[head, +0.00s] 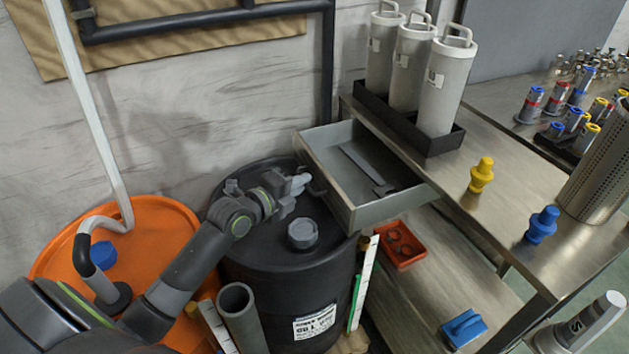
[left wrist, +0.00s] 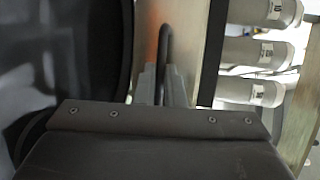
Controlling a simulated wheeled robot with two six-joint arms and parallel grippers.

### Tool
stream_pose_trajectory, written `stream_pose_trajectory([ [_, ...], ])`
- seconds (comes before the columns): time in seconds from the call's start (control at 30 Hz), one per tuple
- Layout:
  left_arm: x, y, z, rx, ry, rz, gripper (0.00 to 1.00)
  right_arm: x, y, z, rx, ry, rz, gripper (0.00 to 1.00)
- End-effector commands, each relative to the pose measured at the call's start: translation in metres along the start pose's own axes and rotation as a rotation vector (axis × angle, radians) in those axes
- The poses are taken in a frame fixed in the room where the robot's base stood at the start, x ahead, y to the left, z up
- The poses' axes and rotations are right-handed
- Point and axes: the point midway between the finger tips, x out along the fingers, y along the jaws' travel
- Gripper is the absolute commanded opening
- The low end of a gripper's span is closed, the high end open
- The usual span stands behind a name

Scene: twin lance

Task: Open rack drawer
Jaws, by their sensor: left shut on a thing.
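The rack drawer (head: 400,208) is a grey open-topped box standing out from the left side of the steel rack, below its top shelf. A flat grey tool (head: 366,168) lies inside it. My left gripper (head: 303,183) is at the drawer's left face, over the black drum, shut on the dark drawer handle (head: 317,189). In the left wrist view the grey fingers (left wrist: 160,85) close around the dark handle bar (left wrist: 167,45) beside the pale drawer front (left wrist: 207,60). My right gripper is not in view.
The black drum (head: 285,275) stands just below the drawer, with an orange drum (head: 165,225) to its left. Tall grey canisters (head: 441,85), a yellow piece (head: 482,174) and a blue piece (head: 542,224) stand on the rack top. A red tray (head: 400,248) sits lower.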

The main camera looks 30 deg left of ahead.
Motion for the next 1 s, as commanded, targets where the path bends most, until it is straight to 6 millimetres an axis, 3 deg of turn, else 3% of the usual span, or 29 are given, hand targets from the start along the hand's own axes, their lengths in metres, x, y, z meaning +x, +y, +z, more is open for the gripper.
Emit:
stream_pose_trajectory([
  [0.47,-0.005,0.001,0.002,-0.001,0.0,0.0,0.0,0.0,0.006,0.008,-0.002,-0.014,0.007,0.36],
  [0.5,-0.005,0.001,0.002,-0.001,0.0,0.0,0.13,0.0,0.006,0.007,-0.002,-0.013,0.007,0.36],
  [0.63,-0.005,0.001,0.002,-0.001,0.0,0.0,0.3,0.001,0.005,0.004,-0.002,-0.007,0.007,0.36],
  [1.0,-0.01,0.002,0.003,0.001,-0.001,0.0,0.3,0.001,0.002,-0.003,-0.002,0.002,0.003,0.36],
])
